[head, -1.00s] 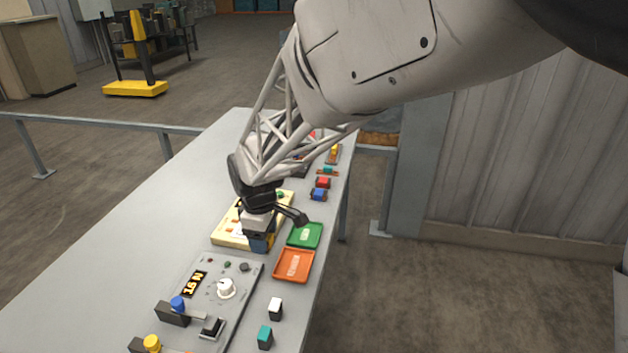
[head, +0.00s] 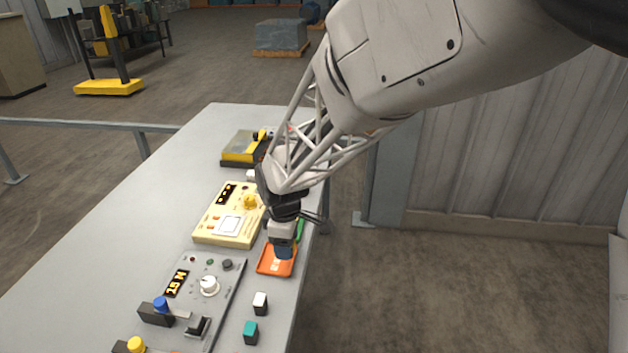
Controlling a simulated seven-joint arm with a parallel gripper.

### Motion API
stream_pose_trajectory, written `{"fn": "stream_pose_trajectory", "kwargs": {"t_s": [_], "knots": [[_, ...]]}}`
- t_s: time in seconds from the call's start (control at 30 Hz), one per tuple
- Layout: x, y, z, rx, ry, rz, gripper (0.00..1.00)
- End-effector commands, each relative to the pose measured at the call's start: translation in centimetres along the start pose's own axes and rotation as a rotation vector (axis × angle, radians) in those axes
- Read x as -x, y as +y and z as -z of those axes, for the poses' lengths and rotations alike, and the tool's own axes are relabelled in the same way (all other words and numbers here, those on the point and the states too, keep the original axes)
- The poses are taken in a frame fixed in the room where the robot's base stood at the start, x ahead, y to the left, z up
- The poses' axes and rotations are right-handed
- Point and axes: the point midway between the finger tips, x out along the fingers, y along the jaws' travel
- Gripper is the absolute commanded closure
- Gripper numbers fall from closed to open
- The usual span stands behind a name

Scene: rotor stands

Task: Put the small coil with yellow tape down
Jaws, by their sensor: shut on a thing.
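My gripper (head: 284,250) points down over the orange tray (head: 263,269), near its far part. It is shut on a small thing. Only dark blue shows at the fingertips; the yellow tape cannot be made out, so the small coil is mostly hidden. I cannot tell whether it touches the tray. The green tray (head: 300,231) lies just beyond, mostly hidden by my gripper.
A cream tester (head: 212,236) with a yellow knob stands to the left. A grey control panel (head: 195,275) is nearer. A white-topped block (head: 260,304) and a teal-topped block (head: 251,333) stand near the right edge. A yellow-black device (head: 236,156) sits farther back.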

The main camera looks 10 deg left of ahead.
Motion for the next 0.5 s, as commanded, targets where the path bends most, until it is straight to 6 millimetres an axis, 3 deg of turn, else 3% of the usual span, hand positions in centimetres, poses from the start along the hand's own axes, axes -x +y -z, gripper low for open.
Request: {"fn": "stream_pose_trajectory", "kwargs": {"t_s": [0.2,0.5], "knots": [[-1.3,0.3,-3.3,-0.002,0.000,0.001,0.69],[-1.8,0.3,-4.3,0.001,0.000,-0.001,0.69]]}}
